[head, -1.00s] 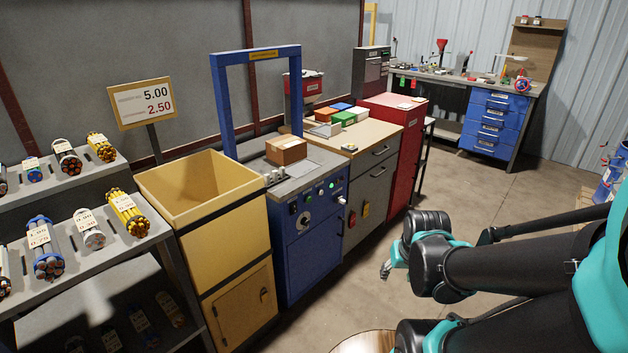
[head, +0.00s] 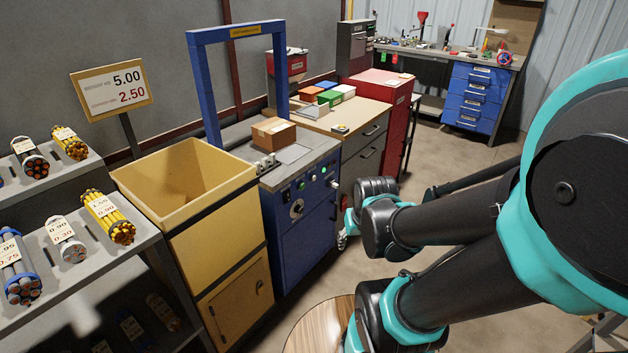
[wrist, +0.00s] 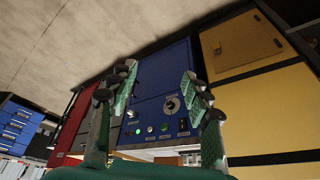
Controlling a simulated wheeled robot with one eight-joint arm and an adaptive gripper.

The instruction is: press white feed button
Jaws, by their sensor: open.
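The blue machine (head: 285,205) stands right of the yellow bin, with a control panel on its front. The panel carries a round dial (head: 297,208), small round buttons (head: 314,177) and a pale knob (head: 334,183) at its right side. I cannot tell for sure which one is the white feed button. My gripper (wrist: 159,78) is open and empty, facing the machine front and apart from it. In the head view it is mostly hidden by my arm.
A cardboard box (head: 273,131) lies on the machine top under a blue frame (head: 194,85). The yellow bin (head: 215,215) stands left of the machine. A drawer cabinet (head: 365,150) and red cabinet (head: 395,110) stand right. A round wooden surface (head: 315,328) is in the foreground.

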